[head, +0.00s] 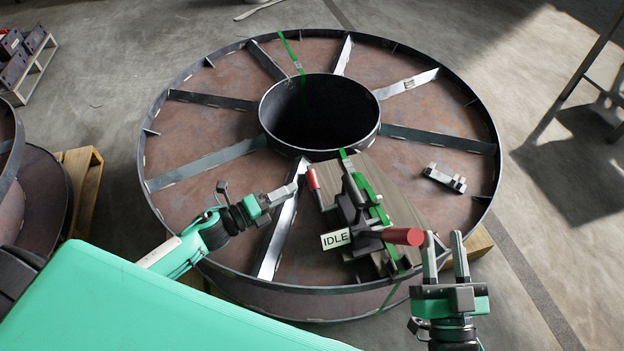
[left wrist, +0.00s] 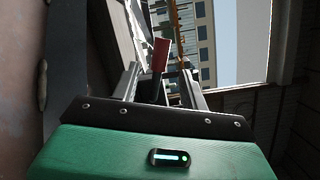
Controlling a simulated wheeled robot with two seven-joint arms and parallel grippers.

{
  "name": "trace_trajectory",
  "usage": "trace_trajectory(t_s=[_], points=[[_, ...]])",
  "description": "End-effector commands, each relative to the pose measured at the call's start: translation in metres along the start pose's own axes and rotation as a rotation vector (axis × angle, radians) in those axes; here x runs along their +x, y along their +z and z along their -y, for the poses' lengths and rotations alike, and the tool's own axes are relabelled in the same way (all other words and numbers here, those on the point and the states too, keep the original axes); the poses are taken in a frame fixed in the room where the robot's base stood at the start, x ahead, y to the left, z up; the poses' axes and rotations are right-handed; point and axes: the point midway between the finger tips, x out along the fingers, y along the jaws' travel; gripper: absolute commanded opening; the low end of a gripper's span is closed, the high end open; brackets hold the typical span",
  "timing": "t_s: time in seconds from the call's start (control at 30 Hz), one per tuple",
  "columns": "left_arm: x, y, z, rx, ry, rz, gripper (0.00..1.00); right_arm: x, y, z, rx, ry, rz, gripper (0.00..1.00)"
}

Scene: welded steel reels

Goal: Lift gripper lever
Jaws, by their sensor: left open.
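A green and dark clamp-like device (head: 360,205) stands on a board on the steel reel. One slim lever has a red handle (head: 313,179), upright and tilted, at the device's left. A second, thicker red handle (head: 403,236) points right from its front. My left gripper (head: 297,180) is open, its fingertips just left of the slim lever's handle. In the left wrist view, that red handle (left wrist: 160,55) shows between the open fingers (left wrist: 160,84); contact cannot be told. My right gripper (head: 446,246) is open, fingers upward, just right of the thicker handle, with nothing visible between them.
The large spoked reel (head: 205,140) has a dark round hub opening (head: 320,112). A white IDLE sign (head: 335,239) is at the device's front. A small metal part (head: 445,178) lies on the reel at right. A wooden pallet (head: 82,185) and another reel are at left.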

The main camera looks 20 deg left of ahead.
Motion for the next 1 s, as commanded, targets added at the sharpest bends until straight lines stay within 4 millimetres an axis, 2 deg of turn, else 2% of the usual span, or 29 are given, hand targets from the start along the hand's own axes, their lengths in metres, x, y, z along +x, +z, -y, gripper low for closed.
trace_trajectory(t_s=[0.3,0.5,0.67,0.93,0.97,1.0], points=[[0.050,0.001,0.000,0.000,-0.001,0.001,0.45,0.003,-0.012,-0.002,-0.012,-0.001,-0.071,0.36],[0.071,0.000,0.000,-0.001,0.000,0.001,0.45,0.003,-0.017,-0.003,-0.016,-0.001,-0.100,0.36],[0.079,0.000,0.000,-0.001,0.000,0.000,0.45,0.004,-0.021,-0.003,-0.018,-0.002,-0.120,0.36],[0.079,0.000,0.000,-0.001,0.001,0.000,0.45,0.005,-0.024,-0.004,-0.019,-0.002,-0.128,0.36],[0.079,0.000,0.000,-0.001,0.001,0.000,0.43,0.005,-0.024,-0.004,-0.019,-0.002,-0.128,0.36],[0.079,0.000,0.000,-0.001,0.001,0.000,0.35,0.006,-0.024,-0.004,-0.019,-0.001,-0.128,0.36]])
